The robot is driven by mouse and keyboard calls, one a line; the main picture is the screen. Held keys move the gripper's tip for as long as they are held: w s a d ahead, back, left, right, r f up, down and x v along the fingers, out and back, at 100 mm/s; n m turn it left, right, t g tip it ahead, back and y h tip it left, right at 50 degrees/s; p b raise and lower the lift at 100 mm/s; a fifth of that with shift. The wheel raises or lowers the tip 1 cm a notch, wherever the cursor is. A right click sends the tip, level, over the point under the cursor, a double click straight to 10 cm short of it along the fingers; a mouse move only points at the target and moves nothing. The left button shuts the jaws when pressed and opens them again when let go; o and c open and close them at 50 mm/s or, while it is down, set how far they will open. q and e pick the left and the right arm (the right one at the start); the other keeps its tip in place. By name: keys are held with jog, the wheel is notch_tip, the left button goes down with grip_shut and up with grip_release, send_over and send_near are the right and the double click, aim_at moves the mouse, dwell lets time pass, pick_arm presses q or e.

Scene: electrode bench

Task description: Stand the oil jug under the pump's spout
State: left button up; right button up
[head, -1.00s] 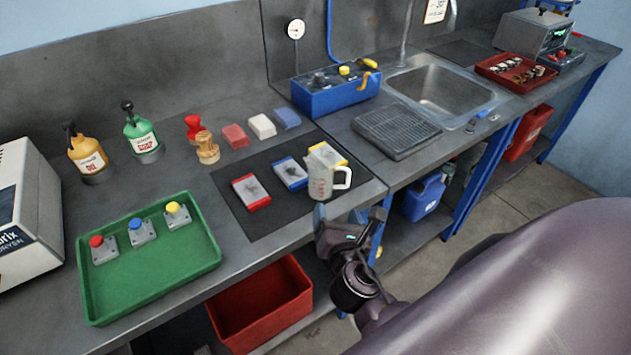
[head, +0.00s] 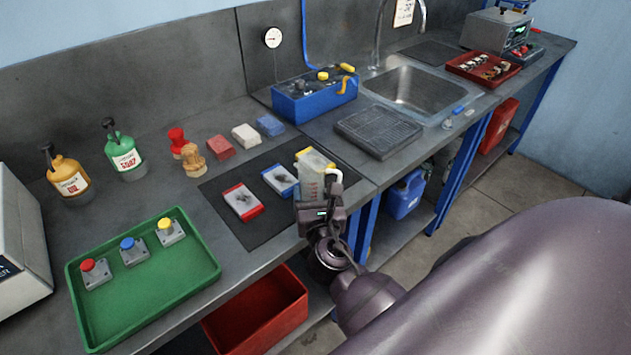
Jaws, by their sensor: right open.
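The oil jug (head: 314,168), a clear measuring jug with a pale handle on its right, stands upright at the right end of the dark mat (head: 262,236). My right gripper (head: 322,198) is open at the near side of the jug, overlapping its lower part in the picture. I cannot tell whether the fingers touch the jug or its handle. The blue unit (head: 300,106) with yellow parts on top, which looks like the pump, stands behind and beyond the jug, left of the sink. My left gripper is out of view.
A red-edged block (head: 243,202) and a blue-edged block (head: 281,181) lie on the mat left of the jug. A drain grid (head: 378,132) and the sink (head: 418,92) are to the right. A green tray (head: 178,268) is at the left front.

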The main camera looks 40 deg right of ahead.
aim_at(310, 170)
jog(key=shift+x, duration=2.65)
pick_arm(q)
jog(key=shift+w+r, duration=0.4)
pick_arm(e)
jog(key=shift+a+r, duration=0.1)
jog(key=shift+c, duration=0.3)
jog(key=c, duration=0.6)
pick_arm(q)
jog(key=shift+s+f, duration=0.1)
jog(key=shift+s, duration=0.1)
